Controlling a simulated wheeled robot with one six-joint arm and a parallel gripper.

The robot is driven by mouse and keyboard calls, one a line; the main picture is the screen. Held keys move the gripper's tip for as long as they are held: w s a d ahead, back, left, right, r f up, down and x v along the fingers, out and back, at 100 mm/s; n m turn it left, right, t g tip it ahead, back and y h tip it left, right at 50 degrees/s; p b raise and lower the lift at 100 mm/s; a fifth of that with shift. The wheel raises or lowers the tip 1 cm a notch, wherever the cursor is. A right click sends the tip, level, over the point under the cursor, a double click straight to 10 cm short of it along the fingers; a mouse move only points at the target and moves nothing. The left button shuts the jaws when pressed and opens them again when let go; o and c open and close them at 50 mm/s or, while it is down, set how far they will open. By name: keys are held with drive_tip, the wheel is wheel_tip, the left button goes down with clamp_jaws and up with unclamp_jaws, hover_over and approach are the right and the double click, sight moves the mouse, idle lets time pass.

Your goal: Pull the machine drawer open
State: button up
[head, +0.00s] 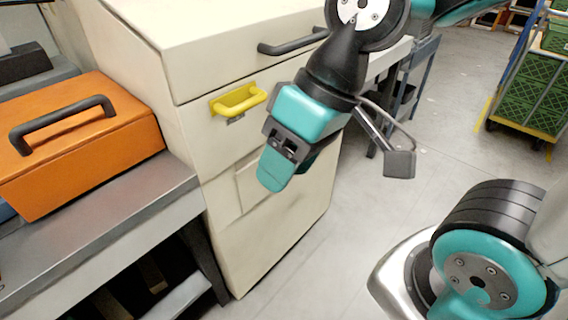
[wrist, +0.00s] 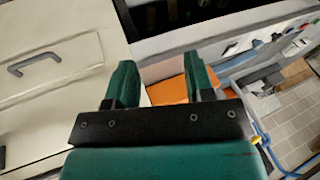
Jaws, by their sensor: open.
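The cream machine cabinet (head: 185,50) stands left of centre in the head view. Its front has a dark grey bar handle (head: 292,42) up high and a yellow handle (head: 238,100) on the drawer front below; both fronts look closed. My gripper (head: 284,168) hangs in front of the cabinet, right of and below the yellow handle, apart from it. In the wrist view my gripper (wrist: 160,70) shows two teal fingers spread with nothing held between them. A cream panel with a grey handle (wrist: 35,62) is at the left there. The yellow handle is not visible in that view.
An orange case (head: 75,145) with a black handle sits on a grey metal bench (head: 110,230) left of the cabinet. A trolley with green crates (head: 530,90) stands at the far right. The grey floor (head: 465,140) between is clear.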

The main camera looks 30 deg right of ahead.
drive_tip(key=w+d+f+m+t+b, duration=0.2)
drive_tip(key=w+d+f+m+b, duration=0.15)
drive_tip(key=f+b, duration=0.35)
drive_tip(key=w+d+f+m+t+y+b, duration=0.1)
drive_tip(key=w+d+f+m+t+b, duration=0.15)
drive_tip(key=w+f+m+b, duration=0.35)
drive_tip(key=w+d+f+m+t+b, duration=0.1)
drive_tip(key=w+d+f+t+b, duration=0.15)
drive_tip(key=f+b, duration=0.6)
drive_tip(key=w+d+f+m+t+h+b, duration=0.2)
drive_tip(key=d+f+m+t+h+b, duration=0.15)
drive_tip(key=d+f+m+b, duration=0.4)
drive_tip(key=w+d+f+m+t+h+b, duration=0.3)
drive_tip(key=d+f+m+t+b, duration=0.15)
drive_tip(key=d+b, duration=0.6)
drive_tip(key=shift+m, duration=0.25)
drive_tip(key=w+f+p, duration=0.1)
drive_tip(key=w+p, duration=0.3)
drive_tip(key=w, duration=0.1)
drive_tip(key=w+p, duration=0.5)
drive_tip(key=w+f+p, duration=0.1)
drive_tip(key=w+p, duration=0.3)
drive_tip(key=w, duration=0.2)
drive_tip(key=shift+a+f, duration=0.2)
drive_tip(key=shift+f, duration=0.1)
drive_tip(key=shift+w+f+p, duration=0.25)
drive_tip(key=shift+w+p, duration=0.05)
drive_tip(key=shift+w, duration=0.15)
